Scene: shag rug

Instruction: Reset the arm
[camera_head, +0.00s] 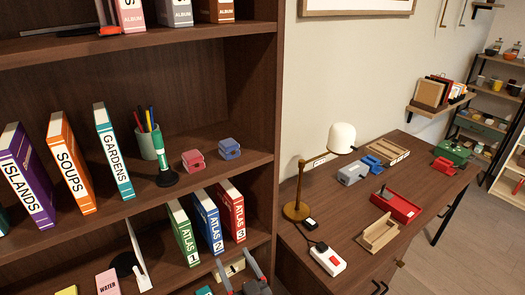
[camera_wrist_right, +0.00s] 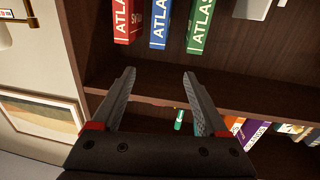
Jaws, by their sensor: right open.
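My right gripper (camera_head: 237,266) shows at the bottom edge of the head view, in front of the lower part of the bookshelf (camera_head: 262,90). In the right wrist view the same gripper (camera_wrist_right: 159,73) has its two fingers spread apart, with nothing between them. Beyond the fingertips in that view are the spines of the red atlas (camera_wrist_right: 124,20), the blue atlas (camera_wrist_right: 160,22) and the green atlas (camera_wrist_right: 200,25). I see no contact between the gripper and the books. My left arm and left gripper are not in view.
The shelf above holds leaning books such as Gardens (camera_head: 114,150), a pen cup (camera_head: 147,145) and small pink (camera_head: 193,160) and blue (camera_head: 229,149) blocks. A desk (camera_head: 345,215) at right carries a lamp (camera_head: 342,136) and a red tray (camera_head: 396,205). Floor shows at far right.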

